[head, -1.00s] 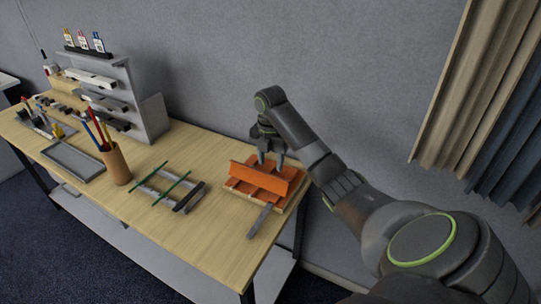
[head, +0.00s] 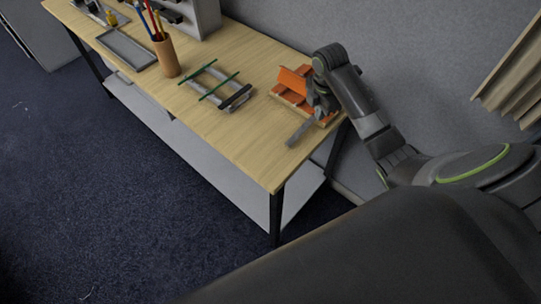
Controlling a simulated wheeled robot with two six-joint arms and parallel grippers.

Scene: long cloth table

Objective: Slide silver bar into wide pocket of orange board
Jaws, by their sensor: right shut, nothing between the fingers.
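The orange board (head: 293,79) sits on a wooden base at the right end of the table, with a raised orange panel along it. The silver bar (head: 299,133) lies at its front right side and sticks out toward the table's front edge. Its far end is close to the board beneath my gripper; I cannot tell whether it is inside a pocket. My right gripper (head: 323,113) is shut and empty, pointing down over the right part of the board and hiding it. The wide pocket cannot be made out. My left gripper is out of view.
A grey rack with green rods and a black block (head: 219,88) stands left of the board. A pencil cup (head: 167,58) and a grey tray (head: 127,48) are farther left. The table (head: 240,135) is clear in front. The wall is close behind.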

